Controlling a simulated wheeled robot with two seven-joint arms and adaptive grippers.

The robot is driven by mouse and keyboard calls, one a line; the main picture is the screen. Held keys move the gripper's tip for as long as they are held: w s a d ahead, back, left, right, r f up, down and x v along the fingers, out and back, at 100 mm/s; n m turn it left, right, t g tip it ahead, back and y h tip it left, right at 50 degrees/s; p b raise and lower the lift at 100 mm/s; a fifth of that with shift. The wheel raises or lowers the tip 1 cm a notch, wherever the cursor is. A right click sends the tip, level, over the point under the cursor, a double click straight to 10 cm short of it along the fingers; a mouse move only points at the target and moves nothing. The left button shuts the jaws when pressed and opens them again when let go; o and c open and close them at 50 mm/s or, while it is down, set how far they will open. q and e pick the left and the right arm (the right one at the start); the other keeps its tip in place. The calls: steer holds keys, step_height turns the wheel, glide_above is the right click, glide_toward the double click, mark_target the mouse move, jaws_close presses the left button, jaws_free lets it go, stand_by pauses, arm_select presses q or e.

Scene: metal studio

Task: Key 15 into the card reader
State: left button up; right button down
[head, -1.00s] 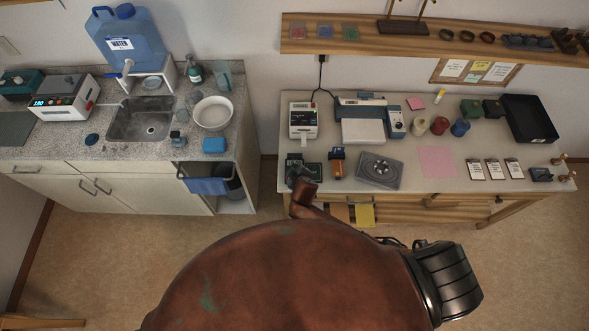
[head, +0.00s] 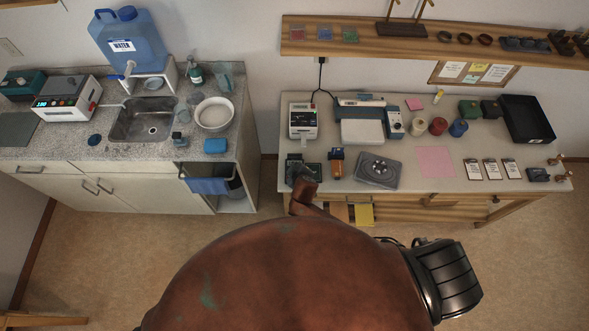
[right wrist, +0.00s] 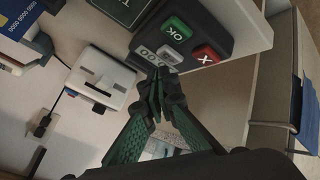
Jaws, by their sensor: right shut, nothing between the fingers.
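The card reader (right wrist: 205,30) is dark, with a green OK key (right wrist: 176,29), a red X key (right wrist: 207,54) and a pale grey key (right wrist: 160,58) in the right wrist view. My right gripper (right wrist: 158,75) is shut and empty. Its fingertips are right beside the pale grey key; I cannot tell whether they touch it. The other keys are cut off or hidden. In the head view my right gripper (head: 302,182) is small, at the front left of the workbench, over dark items it partly hides. My left gripper is not in view.
A white device with a slot (right wrist: 101,80) stands near the reader; a blue card (right wrist: 20,20) is at the left edge. A sink counter stands to the left.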

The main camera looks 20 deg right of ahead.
steer(key=shift+f, duration=0.1)
steer(key=shift+f, duration=0.25)
steer(key=shift+f+b, duration=0.55)
stand_by(0.6)
steer(key=shift+r, duration=0.1)
steer(key=shift+r+p, duration=0.85)
steer(key=shift+p, duration=0.1)
step_height(320, 180, up, 5)
steer(key=p, duration=0.5)
